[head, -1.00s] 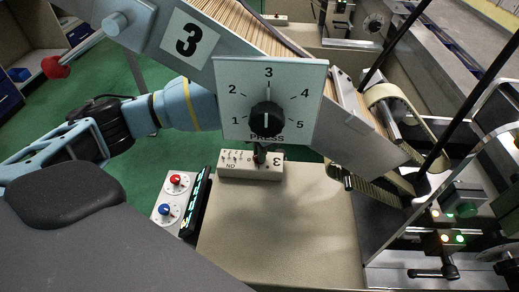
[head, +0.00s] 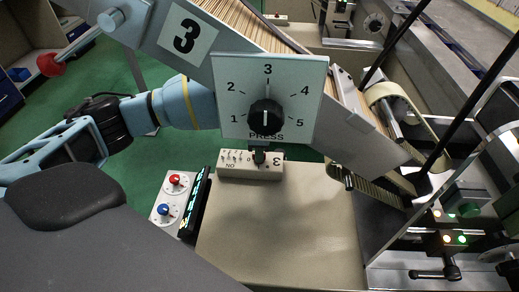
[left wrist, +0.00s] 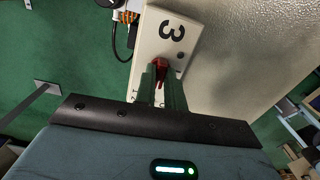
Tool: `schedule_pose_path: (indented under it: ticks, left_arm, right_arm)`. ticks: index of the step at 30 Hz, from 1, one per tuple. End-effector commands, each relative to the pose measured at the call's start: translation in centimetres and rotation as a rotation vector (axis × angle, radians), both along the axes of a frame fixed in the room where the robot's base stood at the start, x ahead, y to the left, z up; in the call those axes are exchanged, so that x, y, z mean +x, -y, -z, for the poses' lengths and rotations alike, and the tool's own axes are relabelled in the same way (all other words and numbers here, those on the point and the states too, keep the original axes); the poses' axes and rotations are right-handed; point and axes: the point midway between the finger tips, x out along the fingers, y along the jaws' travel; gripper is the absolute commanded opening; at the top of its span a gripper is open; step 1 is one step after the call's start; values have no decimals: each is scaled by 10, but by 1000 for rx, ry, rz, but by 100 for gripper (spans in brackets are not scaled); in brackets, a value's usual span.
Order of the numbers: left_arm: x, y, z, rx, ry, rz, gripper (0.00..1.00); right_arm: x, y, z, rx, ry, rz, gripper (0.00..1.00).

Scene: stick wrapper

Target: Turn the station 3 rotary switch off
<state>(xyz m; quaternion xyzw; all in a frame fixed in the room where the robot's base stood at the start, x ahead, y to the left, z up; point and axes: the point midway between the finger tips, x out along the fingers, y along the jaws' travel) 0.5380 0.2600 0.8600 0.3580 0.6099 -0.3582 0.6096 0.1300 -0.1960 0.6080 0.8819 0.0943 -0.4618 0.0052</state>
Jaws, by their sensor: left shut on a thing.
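The station 3 switch box (head: 235,172) is a small cream box marked with an upside-down 3 on the bench, just below the dial panel. In the left wrist view the box (left wrist: 155,45) carries a red rotary knob (left wrist: 161,68) beside its 3. My left gripper (left wrist: 162,84) is shut on this knob, one finger on each side. In the head view the dial panel hides most of my left gripper; only its dark tips (head: 259,156) show at the box. The fingers cover much of the knob and the nearby marks, so its exact setting cannot be told. My right gripper is not in view.
A grey dial panel (head: 300,75) marked 1 to 5 and PRESS hangs over the box. A panel with red and blue knobs (head: 173,182) stands left of the bench top (head: 290,235). Machine parts and lit buttons (head: 455,239) are at right.

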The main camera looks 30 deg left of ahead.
Motion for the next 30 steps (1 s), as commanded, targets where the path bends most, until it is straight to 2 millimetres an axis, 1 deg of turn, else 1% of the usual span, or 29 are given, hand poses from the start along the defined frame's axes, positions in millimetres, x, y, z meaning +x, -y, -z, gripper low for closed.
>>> schedule_pose_path:
  ticks: [11,12,16,25,28,30]
  left_arm:
    - [0,0,0,0,1,2,0]
    - [0,0,0,0,1,2,16]
    - [0,0,0,0,1,2,33]
    - [0,0,-2,0,1,1,33]
    - [1,0,-9,-1,3,1,33]
    - [1,0,-18,0,4,1,33]
  right_arm:
    - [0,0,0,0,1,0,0]
    - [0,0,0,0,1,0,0]
    - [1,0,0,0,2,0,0]
    - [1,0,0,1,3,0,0]
    - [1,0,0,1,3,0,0]
    - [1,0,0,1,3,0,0]
